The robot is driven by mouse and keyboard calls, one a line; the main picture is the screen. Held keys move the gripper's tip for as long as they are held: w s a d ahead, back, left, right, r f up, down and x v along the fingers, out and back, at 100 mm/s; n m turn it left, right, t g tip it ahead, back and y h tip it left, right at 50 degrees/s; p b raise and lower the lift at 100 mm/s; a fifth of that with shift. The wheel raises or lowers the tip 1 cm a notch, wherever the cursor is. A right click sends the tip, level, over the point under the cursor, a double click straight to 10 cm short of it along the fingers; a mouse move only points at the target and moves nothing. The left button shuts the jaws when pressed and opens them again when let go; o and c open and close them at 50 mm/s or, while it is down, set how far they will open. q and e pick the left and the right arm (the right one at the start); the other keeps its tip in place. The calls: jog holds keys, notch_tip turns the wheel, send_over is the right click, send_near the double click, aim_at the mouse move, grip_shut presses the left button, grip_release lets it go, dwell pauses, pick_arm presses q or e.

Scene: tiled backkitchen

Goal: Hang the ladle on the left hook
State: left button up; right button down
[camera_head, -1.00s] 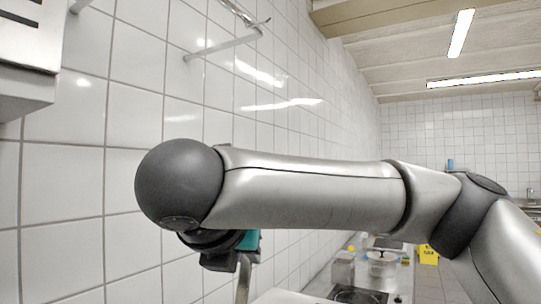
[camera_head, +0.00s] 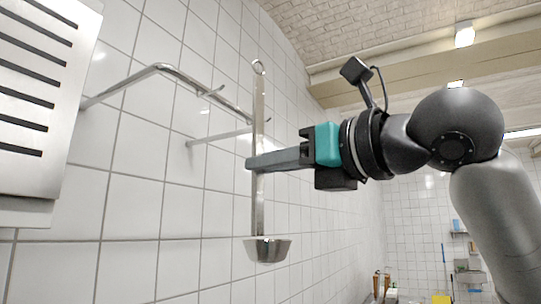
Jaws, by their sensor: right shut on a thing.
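My right gripper (camera_head: 257,163) comes in from the right and is shut on the ladle (camera_head: 259,205) about midway along its flat handle. The ladle hangs upright, with its ring end (camera_head: 258,67) at the top and its metal bowl (camera_head: 267,250) at the bottom. A chrome wall rail (camera_head: 180,76) stands out from the tiles to the left of the ladle. A small hook (camera_head: 215,91) sits on the rail, left of and apart from the ladle's ring. The ladle handle overlaps the rail's right end in view, so any hook there is unclear. My left gripper is out of view.
A slotted metal panel (camera_head: 40,90) fills the left edge near the rail. The white tiled wall (camera_head: 140,215) runs behind the rail. Shelves with small items (camera_head: 465,265) stand far off at the lower right.

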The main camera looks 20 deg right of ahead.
jog(key=w+a+f, duration=0.1)
jog(key=w+a, duration=0.4)
jog(key=w, duration=0.2)
jog(key=shift+w+a+f, duration=0.2)
jog(key=shift+a+f, duration=0.05)
jog(key=shift+a, duration=0.1)
dwell(0.9)
jog(key=shift+f, duration=0.1)
dwell(0.4)
jog(key=c, duration=0.7)
grip_release()
jog(key=b+v, duration=0.3)
jog(key=v, duration=1.2)
jog(key=shift+s, duration=0.1)
